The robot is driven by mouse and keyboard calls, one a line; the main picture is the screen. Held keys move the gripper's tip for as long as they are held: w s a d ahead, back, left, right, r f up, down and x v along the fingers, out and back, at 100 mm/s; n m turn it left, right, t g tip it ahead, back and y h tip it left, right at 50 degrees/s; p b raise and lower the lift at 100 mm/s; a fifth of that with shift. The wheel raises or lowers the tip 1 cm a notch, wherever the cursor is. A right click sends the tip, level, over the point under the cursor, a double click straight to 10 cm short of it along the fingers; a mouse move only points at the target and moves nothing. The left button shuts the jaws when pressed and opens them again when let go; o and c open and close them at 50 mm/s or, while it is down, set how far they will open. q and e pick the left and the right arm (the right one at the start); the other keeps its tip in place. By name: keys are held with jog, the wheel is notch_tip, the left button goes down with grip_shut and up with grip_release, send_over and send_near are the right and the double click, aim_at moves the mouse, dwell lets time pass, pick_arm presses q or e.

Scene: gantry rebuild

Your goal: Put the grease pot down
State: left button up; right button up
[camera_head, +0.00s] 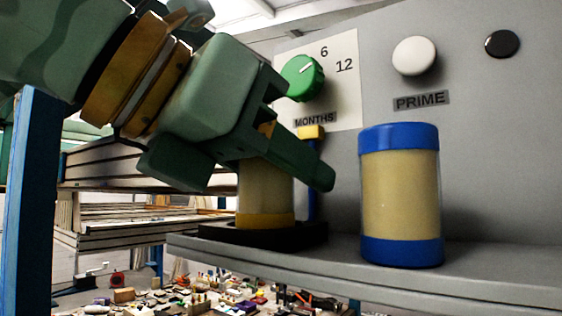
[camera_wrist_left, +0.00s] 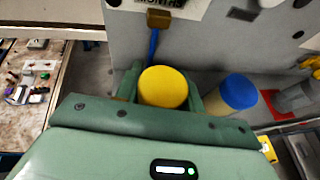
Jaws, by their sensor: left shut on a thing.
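A cream pot with yellow ends (camera_head: 265,196) is upright between the fingers of my left gripper (camera_head: 258,160), which is shut on it. Its yellow lid (camera_wrist_left: 163,87) shows from above in the left wrist view, between the two green fingers (camera_wrist_left: 165,92). Its lower yellow band meets the black pad (camera_head: 305,237) on the grey shelf in the head view; whether it bears on the pad I cannot tell. My right gripper is not in view.
A cream pot with blue ends (camera_head: 400,200) stands on the shelf (camera_head: 480,277), right of my gripper. Behind are a grey panel with a green dial (camera_head: 302,78), a white PRIME knob (camera_head: 414,56) and a blue post with a yellow top (camera_head: 311,132).

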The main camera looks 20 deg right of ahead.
pick_arm(q)
jog(key=shift+s+f+b, duration=0.1)
jog(key=shift+f+b, duration=0.2)
jog(key=shift+b, duration=0.15)
jog(key=o, duration=1)
jog(key=shift+o, duration=0.2)
jog(key=shift+r, duration=0.1)
jog(key=shift+r+p, duration=0.25)
jog(key=shift+p, duration=0.15)
jog(key=b+v, duration=0.3)
jog(key=v, duration=0.9)
